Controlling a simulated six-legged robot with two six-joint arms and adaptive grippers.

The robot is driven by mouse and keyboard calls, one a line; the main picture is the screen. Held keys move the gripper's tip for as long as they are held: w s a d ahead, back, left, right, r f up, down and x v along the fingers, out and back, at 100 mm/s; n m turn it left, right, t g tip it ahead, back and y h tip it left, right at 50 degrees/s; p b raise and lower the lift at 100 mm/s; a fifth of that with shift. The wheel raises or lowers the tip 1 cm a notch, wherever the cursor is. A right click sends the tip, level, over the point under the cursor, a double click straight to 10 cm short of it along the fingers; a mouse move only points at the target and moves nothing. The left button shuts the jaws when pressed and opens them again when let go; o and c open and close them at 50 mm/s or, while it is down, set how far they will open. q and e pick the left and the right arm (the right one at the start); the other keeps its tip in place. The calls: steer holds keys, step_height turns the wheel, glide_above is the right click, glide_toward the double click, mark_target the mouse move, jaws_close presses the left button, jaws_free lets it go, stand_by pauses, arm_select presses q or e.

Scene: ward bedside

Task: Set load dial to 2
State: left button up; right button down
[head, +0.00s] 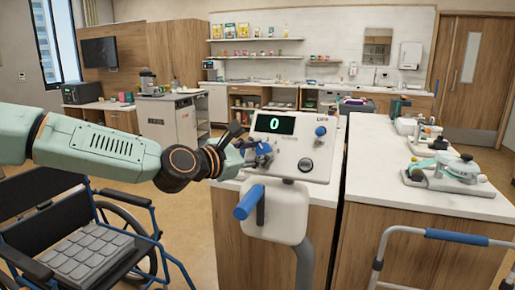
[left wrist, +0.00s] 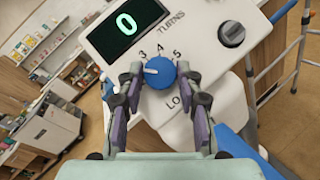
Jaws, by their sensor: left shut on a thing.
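The white machine panel (head: 285,170) faces me, with a dark display (head: 274,124) reading a green 0. The load dial (left wrist: 159,72) is a round blue knob with a white pointer mark. In the left wrist view the mark points left, a little below the printed 3; 4 and 5 show above the dial. Any number further left is hidden by a finger. My left gripper (left wrist: 160,95) is shut on the dial, one finger on each side. In the head view the left gripper (head: 250,150) covers part of the dial. My right gripper is in neither view.
A black knob (head: 305,164) and another blue knob (head: 320,131) sit on the panel's right side. A blue-gripped handle (head: 249,202) juts out below. A wheelchair (head: 90,245) stands at left, a white-topped counter (head: 400,160) behind at right, and a walker frame (head: 440,236) at front right.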

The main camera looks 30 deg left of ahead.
arm_select(q)
steer(key=shift+f, duration=0.1)
steer(key=o, duration=1.2)
steer(key=shift+w, duration=0.1)
